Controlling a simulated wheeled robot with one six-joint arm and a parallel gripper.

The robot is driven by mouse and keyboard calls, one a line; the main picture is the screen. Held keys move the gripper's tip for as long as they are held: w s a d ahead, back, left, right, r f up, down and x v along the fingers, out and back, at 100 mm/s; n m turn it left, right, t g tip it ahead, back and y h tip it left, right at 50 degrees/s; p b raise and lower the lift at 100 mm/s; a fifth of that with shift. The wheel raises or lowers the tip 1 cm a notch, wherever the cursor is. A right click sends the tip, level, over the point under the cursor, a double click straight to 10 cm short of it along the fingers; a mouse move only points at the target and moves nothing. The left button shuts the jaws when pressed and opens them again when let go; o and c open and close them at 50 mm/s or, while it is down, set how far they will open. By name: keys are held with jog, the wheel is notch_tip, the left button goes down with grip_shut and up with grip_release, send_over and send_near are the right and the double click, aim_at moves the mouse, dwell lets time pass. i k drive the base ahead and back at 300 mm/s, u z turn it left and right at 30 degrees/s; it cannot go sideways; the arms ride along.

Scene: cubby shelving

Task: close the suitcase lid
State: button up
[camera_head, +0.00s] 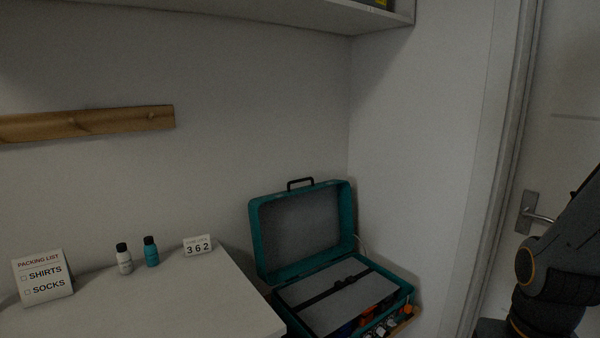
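A teal suitcase (345,269) stands open in the corner, to the right of the white table. Its lid (254,238) is raised and leans back near the wall, with a grey lining and a black handle (300,184) on its top edge. In the base, a grey panel with a black strap (338,286) covers part of the inside. Several small coloured items show at the front of the base, partly cut off by the lower edge. My arm rises at the far right, apart from the suitcase. My gripper is outside the view.
A shelf (330,14) hangs above. A door with a handle (530,213) is at right.

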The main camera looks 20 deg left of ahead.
aim_at(294, 231)
jog(key=u, duration=0.6)
jog(key=i, duration=0.95)
jog(key=u, duration=0.8)
